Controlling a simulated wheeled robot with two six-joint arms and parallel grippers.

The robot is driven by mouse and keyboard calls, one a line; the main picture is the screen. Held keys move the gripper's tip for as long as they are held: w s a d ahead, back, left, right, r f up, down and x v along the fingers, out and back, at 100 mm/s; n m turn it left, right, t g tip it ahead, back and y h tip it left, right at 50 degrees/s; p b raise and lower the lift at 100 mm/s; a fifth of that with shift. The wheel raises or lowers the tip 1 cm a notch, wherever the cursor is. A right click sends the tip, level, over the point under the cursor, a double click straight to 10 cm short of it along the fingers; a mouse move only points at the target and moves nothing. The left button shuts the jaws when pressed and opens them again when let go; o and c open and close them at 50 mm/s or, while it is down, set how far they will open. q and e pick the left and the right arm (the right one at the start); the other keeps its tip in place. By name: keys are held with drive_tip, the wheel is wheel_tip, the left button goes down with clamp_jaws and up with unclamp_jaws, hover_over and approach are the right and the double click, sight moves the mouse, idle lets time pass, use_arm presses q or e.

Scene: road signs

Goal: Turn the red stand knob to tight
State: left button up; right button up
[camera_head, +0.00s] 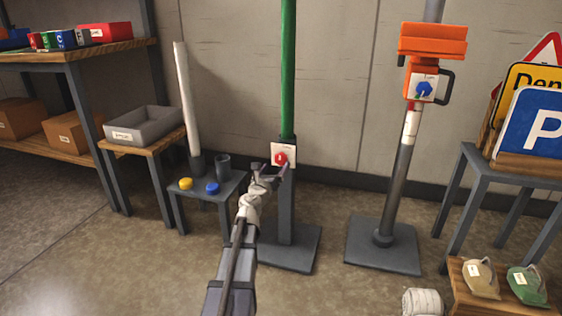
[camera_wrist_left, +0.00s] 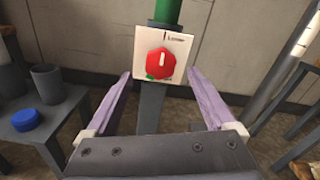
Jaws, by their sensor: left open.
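The red stand knob (camera_head: 281,158) sits on a white plate (camera_head: 290,148) on the stand with the green pole (camera_head: 288,70). In the left wrist view the red knob (camera_wrist_left: 160,63) is ahead, centred between my fingers, with a white pointer line near its top. The plate (camera_wrist_left: 177,42) has small print at its top right, only partly readable. My left gripper (camera_head: 273,167) is open, its fingertips close to the plate in the head view. In the wrist view my left gripper (camera_wrist_left: 162,85) has its fingers spread either side of the knob, holding nothing. My right gripper is not in view.
A small table (camera_head: 230,188) with yellow and blue caps and a cup stands left of the stand. An orange-topped post (camera_head: 398,180) with a blue knob stands to the right. A sign rack (camera_head: 490,170) is at the far right.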

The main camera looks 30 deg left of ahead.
sight(280, 160)
use_arm(q)
drive_tip(key=x, duration=0.7)
drive_tip(key=shift+d, duration=0.1)
drive_tip(key=c, duration=1.4)
drive_tip(key=shift+o, duration=0.2)
